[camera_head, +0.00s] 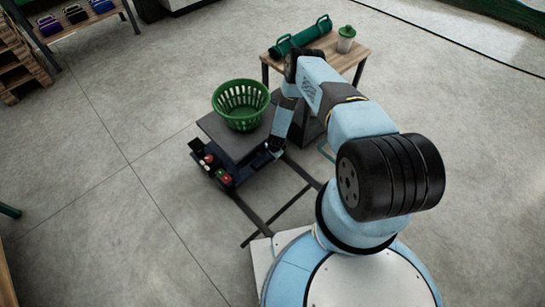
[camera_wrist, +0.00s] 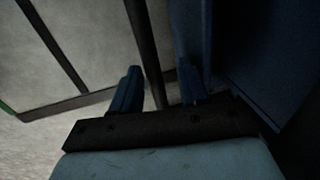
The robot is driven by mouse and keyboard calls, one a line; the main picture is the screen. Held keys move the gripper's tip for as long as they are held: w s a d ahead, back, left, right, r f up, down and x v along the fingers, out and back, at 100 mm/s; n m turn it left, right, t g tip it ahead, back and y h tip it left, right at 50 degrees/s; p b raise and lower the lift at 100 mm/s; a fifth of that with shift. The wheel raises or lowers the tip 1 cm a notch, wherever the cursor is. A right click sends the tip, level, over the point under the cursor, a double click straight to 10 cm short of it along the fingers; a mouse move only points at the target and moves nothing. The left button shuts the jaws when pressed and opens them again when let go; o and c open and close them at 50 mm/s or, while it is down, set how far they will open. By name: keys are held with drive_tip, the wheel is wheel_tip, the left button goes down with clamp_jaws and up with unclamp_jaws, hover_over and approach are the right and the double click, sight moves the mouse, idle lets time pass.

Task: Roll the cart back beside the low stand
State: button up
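The cart (camera_head: 215,131) appears to be the low dark unit with a flat grey top and a dark blue lower body, left of my arm. A green slatted basket stands on its top. A wooden-topped table with dark legs (camera_head: 355,52), possibly the low stand, is behind and to the right; I cannot tell for sure. My gripper (camera_head: 276,146) is low at the cart's right side, its fingers hard to see there. In the wrist view my gripper (camera_wrist: 160,88) has two blue fingers apart, with a dark bar (camera_wrist: 140,40) between them. A gap shows beside the bar.
The green basket (camera_head: 241,104) is open-topped. Small red and green items (camera_head: 222,177) sit low at the cart's front. Floor at left is clear.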

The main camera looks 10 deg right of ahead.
drive_tip(key=shift+s, duration=0.1)
wheel_tip(320, 180, up, 13)
drive_tip(key=s+d, duration=0.1)
drive_tip(key=s, duration=0.1)
drive_tip(key=shift+r, duration=0.2)
idle(0.3)
drive_tip(key=shift+s+d, duration=0.1)
drive_tip(key=shift+d, duration=0.05)
idle(0.4)
